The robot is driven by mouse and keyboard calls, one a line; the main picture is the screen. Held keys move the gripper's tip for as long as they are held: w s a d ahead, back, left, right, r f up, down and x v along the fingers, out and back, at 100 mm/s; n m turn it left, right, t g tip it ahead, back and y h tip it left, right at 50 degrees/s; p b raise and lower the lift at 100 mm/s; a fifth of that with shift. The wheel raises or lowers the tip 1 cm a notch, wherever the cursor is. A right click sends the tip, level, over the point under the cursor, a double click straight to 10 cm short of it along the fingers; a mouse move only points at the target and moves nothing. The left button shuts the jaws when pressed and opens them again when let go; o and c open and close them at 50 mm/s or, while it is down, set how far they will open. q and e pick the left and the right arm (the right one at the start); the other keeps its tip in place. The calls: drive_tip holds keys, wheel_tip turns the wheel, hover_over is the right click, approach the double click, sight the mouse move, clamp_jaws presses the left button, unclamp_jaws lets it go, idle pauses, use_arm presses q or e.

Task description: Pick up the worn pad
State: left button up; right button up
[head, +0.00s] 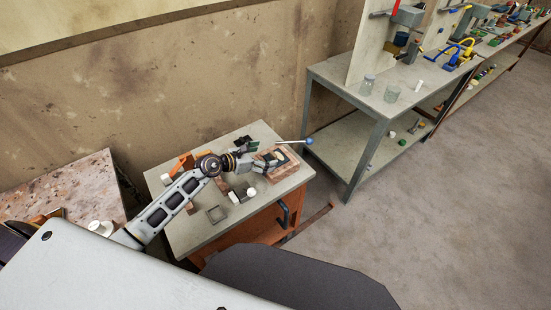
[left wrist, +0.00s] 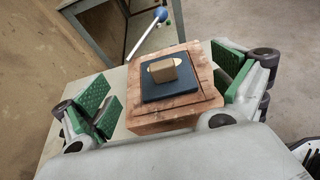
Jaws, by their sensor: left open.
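A dark blue square pad (left wrist: 150,93) lies on a reddish-brown block (left wrist: 205,92) in the left wrist view. A small tan block (left wrist: 164,70) sits on top of the pad. I cannot tell for sure which piece is the worn pad. The brown block also shows at the right end of the small table in the head view (head: 284,172). My left gripper (left wrist: 168,82) is open, its green-lined fingers on either side of the block, with nothing held. It reaches over the table in the head view (head: 256,158). My right gripper is not in view.
A rod with a blue ball (head: 309,141) sticks out beyond the block. A metal workbench (head: 343,84) with jars stands at the right. Floor between is clear.

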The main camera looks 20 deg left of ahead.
sight(273, 154)
use_arm(q)
drive_tip(key=shift+w, duration=0.1)
drive_tip(key=shift+x, duration=2.55)
drive_tip(key=shift+d, duration=0.1)
drive_tip(key=c, duration=1.1)
